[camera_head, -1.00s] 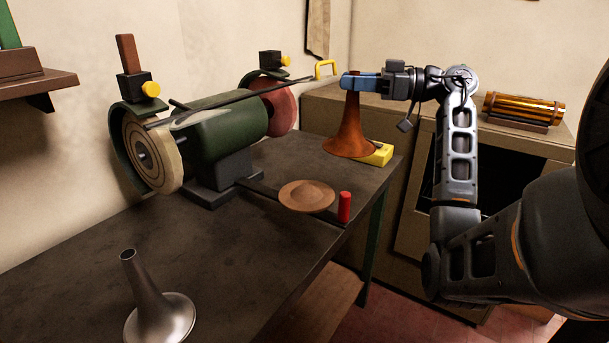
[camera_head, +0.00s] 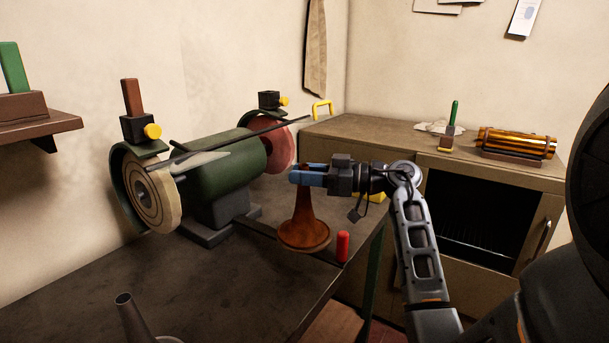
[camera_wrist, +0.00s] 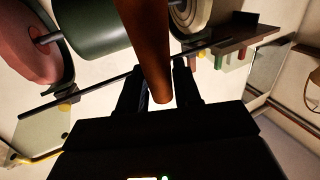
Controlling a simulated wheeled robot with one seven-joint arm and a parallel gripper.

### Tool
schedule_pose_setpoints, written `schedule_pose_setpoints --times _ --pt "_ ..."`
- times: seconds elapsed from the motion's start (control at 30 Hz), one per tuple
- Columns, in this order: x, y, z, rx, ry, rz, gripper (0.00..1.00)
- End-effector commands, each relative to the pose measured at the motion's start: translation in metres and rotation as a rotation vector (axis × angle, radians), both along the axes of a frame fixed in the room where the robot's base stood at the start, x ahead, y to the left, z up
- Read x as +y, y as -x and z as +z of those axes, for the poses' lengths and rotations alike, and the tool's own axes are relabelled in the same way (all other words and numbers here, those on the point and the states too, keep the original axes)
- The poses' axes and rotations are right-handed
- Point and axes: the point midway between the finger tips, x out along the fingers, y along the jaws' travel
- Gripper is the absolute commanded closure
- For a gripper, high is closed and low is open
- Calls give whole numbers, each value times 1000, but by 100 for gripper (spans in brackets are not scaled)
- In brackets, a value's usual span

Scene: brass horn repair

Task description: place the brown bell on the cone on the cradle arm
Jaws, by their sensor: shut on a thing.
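The brown bell (camera_head: 304,218) hangs narrow end up, wide mouth down, about upright. My gripper (camera_head: 302,175) is shut on its narrow neck, near the top. In the wrist view the bell's brown tube (camera_wrist: 150,50) runs between the two fingers (camera_wrist: 160,88). The bell's mouth is over the spot of the low brown cone at the bench's right edge, left of a red cylinder (camera_head: 342,247). The bell hides the cone, so I cannot tell whether they touch. The cradle arm is mostly hidden too.
A green bench grinder (camera_head: 225,165) stands just left of the bell, with a long dark rod (camera_head: 225,142) across it. A grey metal horn (camera_head: 132,318) stands at the front left. A cabinet (camera_head: 390,143) is behind. The bench (camera_head: 220,285) in front is clear.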

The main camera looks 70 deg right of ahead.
Motion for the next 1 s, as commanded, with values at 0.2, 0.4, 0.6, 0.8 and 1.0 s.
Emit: schedule_pose_setpoints --times 0.2,0.4,0.6,0.8,1.0 --pt "0 0 -2 -1 1 0 100" --pt "0 0 -4 -1 1 0 64" --pt "0 0 -4 -1 1 0 45" --pt "0 0 -4 -1 1 0 41" --pt "-2 6 -3 -1 0 -2 41"
